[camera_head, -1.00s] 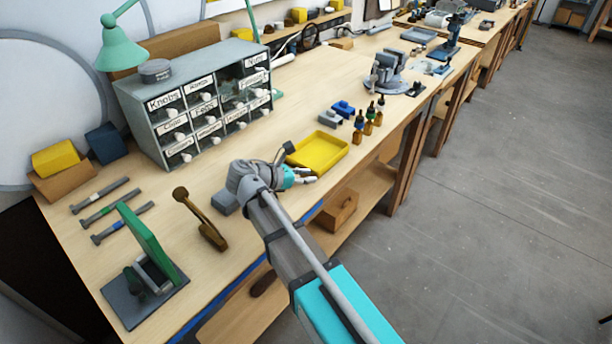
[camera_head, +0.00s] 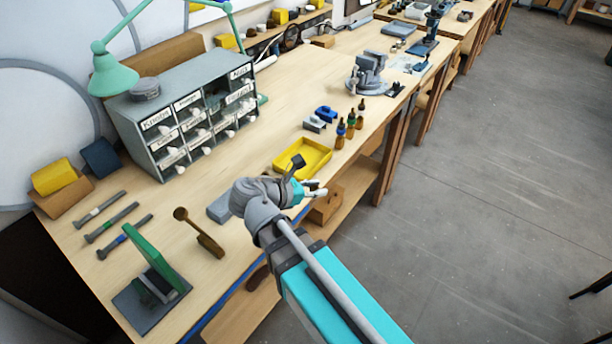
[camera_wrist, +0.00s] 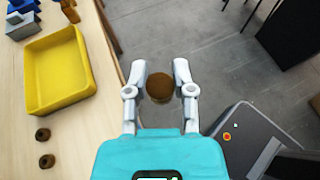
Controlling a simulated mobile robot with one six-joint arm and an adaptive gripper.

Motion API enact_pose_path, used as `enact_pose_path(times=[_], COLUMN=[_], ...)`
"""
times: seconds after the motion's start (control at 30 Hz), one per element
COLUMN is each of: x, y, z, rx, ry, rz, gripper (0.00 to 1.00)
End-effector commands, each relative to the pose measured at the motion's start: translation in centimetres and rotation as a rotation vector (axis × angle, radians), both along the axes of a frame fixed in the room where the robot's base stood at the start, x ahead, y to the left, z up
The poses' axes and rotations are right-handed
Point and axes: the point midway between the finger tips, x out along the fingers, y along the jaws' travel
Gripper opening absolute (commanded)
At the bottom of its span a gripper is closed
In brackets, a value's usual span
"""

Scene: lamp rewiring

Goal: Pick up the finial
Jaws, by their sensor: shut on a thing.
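The finial (camera_wrist: 159,87) is a small dark-brown rounded piece. In the wrist view it sits between the two pale fingers of my gripper (camera_wrist: 159,85), which is shut on it. Behind it in that view is the grey floor. In the head view my gripper (camera_head: 318,188) is at the front edge of the workbench, just in front of the yellow tray (camera_head: 312,172). The finial cannot be made out there.
In the wrist view, two small brown pieces (camera_wrist: 42,135) lie on the bench (camera_wrist: 75,140) beside the yellow tray. A drawer cabinet (camera_head: 150,155) stands at the back left. Open floor lies right of the bench.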

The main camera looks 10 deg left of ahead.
Motion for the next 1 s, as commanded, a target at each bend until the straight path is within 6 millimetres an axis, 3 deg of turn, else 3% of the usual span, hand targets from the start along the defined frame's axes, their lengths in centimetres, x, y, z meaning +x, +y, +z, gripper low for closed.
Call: enact_pose_path(times=[0.3,1.0], x=[-1.39,-1.39], y=[-1.35,-1.36], z=[0.87,0.84], rx=[0.000,0.000], ry=[0.000,0.000], rz=[0.000,0.000], gripper=[0.03,0.03])
